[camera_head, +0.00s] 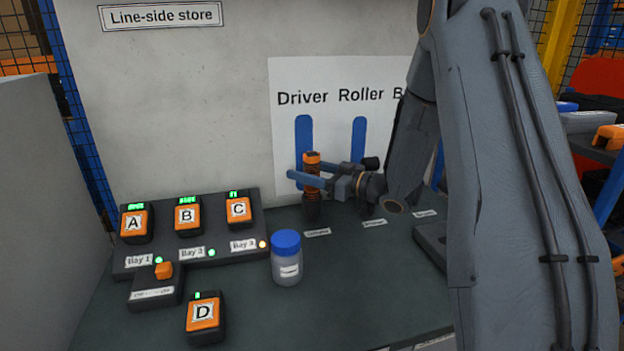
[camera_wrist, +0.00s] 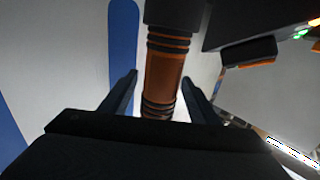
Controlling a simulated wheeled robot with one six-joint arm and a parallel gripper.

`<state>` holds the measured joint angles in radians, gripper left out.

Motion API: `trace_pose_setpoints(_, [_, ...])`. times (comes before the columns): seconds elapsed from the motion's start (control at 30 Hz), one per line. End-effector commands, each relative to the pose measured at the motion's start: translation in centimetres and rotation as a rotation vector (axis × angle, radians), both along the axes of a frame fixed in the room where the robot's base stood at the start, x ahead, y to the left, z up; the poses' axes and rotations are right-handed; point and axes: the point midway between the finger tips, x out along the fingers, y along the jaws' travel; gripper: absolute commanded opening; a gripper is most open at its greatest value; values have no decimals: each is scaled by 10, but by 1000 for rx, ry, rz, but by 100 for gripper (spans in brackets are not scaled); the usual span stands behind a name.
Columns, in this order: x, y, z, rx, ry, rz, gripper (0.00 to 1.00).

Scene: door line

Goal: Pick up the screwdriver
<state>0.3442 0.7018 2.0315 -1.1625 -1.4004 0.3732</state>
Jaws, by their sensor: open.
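The screwdriver (camera_head: 312,184) is an upright orange and black tool, standing at the back of the dark green table in front of the marked wall board. My gripper (camera_head: 305,171) comes from the right at its upper part, with blue fingers open on either side of it. In the wrist view the ribbed orange and black handle (camera_wrist: 163,80) lies between the two dark fingers (camera_wrist: 160,82). Narrow gaps show beside it there. The screwdriver's lower end looks seated in a dark base, but I cannot see how.
A blue-lidded jar (camera_head: 287,262) stands in front of the screwdriver. A charging dock (camera_head: 215,252) with batteries A, B and C is at left, and battery D (camera_head: 204,318) lies nearer. The table's front middle is clear.

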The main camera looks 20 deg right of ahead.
Motion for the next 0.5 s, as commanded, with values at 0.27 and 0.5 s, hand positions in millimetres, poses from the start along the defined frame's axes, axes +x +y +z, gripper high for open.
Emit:
trace_pose_setpoints(0.27, [15, 15, 0, 0, 0, 0, 56])
trace_pose_setpoints(0.5, [15, 15, 0, 0, 0, -1, 34])
